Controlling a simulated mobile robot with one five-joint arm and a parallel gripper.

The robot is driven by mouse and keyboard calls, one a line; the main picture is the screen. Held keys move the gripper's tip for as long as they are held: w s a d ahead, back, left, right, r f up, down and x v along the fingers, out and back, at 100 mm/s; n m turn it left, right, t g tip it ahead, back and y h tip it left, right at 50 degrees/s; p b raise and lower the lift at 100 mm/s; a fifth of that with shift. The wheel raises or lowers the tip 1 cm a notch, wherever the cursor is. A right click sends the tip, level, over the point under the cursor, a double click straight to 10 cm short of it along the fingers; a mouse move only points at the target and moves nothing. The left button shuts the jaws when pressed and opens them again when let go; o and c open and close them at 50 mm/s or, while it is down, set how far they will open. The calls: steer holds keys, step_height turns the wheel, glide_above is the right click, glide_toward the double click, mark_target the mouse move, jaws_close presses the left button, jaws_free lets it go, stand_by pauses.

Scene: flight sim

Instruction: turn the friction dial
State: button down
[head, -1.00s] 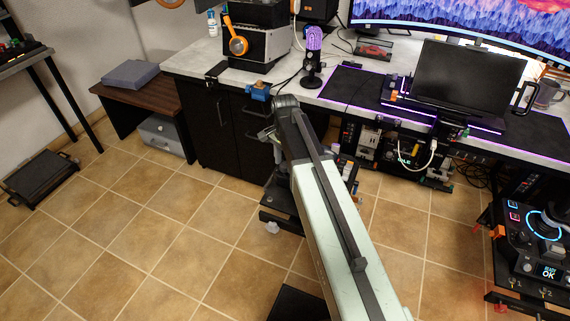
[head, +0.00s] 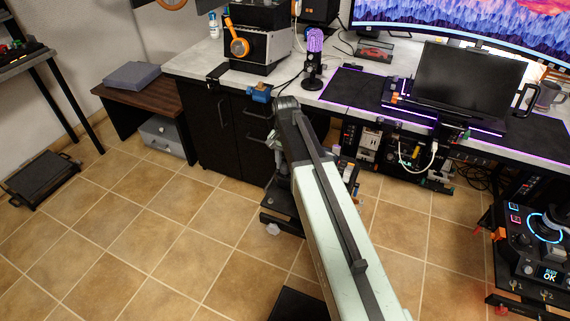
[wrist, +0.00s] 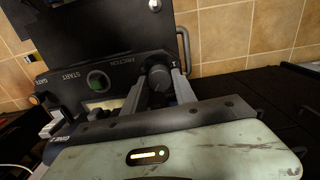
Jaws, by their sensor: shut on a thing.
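In the wrist view, the friction dial (wrist: 159,76) is a dark round knob on a black panel (wrist: 118,72), beside the printed word FRICTION. My gripper (wrist: 161,87) is shut on the dial, with one finger on each side of it. The dial's pointer mark is not clear to me. In the head view, my pale green arm reaches down and away toward the desk's front, and my gripper cannot be made out there.
On the same panel, a green START button (wrist: 97,80) sits left of the dial. A metal handle (wrist: 184,50) stands to its right. In the head view, the desk holds a microphone (head: 314,45) and a dark screen (head: 465,80). Tiled floor (head: 150,230) lies clear at left.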

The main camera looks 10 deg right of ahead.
mark_target(285, 166)
steer(key=n, duration=0.5)
steer(key=shift+n, duration=0.3)
stand_by(0.4)
steer(key=c, duration=1)
jaws_free()
steer(key=shift+r, duration=0.1)
step_height(285, 166, up, 8)
steer(key=p, duration=0.8)
